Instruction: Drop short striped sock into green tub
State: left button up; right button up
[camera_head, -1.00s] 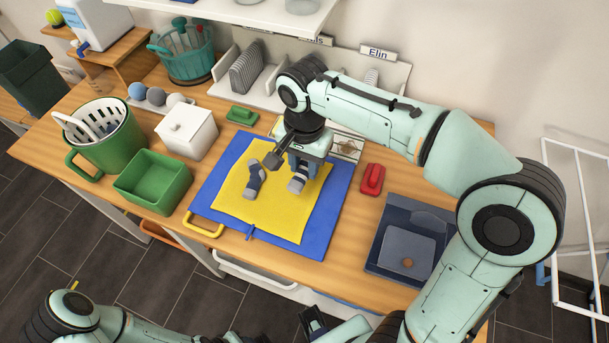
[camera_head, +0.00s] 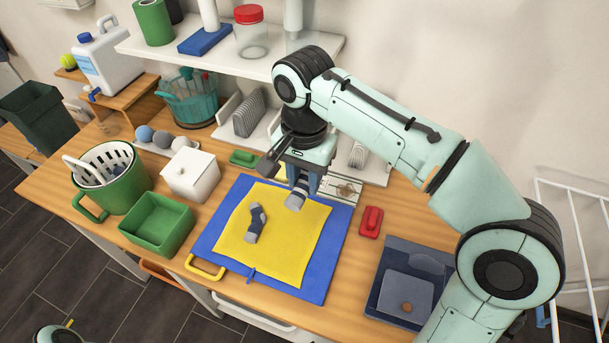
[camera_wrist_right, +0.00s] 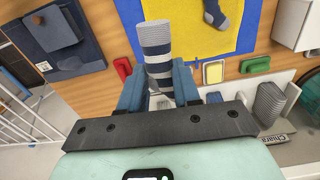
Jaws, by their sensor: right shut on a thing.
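The short striped sock (camera_head: 296,197), grey-white with dark bands, is in my right gripper (camera_head: 303,180). The gripper is shut on it and holds it above the yellow cloth. In the right wrist view the striped sock (camera_wrist_right: 156,45) sticks out between the blue fingers (camera_wrist_right: 158,90). The rectangular green tub (camera_head: 157,224) stands on the table at the left, left of the blue mat, and the inside that shows is empty. My left gripper is out of view.
Another dark and grey sock (camera_head: 256,222) lies on the yellow cloth (camera_head: 285,250) over the blue mat (camera_head: 325,255). A white lidded box (camera_head: 191,175) and a green bucket with a white basket (camera_head: 125,195) stand beside the tub. A shelf (camera_head: 190,58) is behind.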

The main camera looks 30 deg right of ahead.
aim_at(166, 226)
jog(key=i+j+z, duration=0.1)
jog(key=j, duration=0.3)
jog(key=i+j+z, duration=0.15)
jog(key=j, duration=0.25)
jog(key=i+j+z, duration=0.1)
jog(key=j, duration=0.35)
jog(key=i+j+z, duration=0.1)
jog(key=j, duration=0.35)
jog(key=i+j+z, duration=0.15)
jog(key=j, duration=0.25)
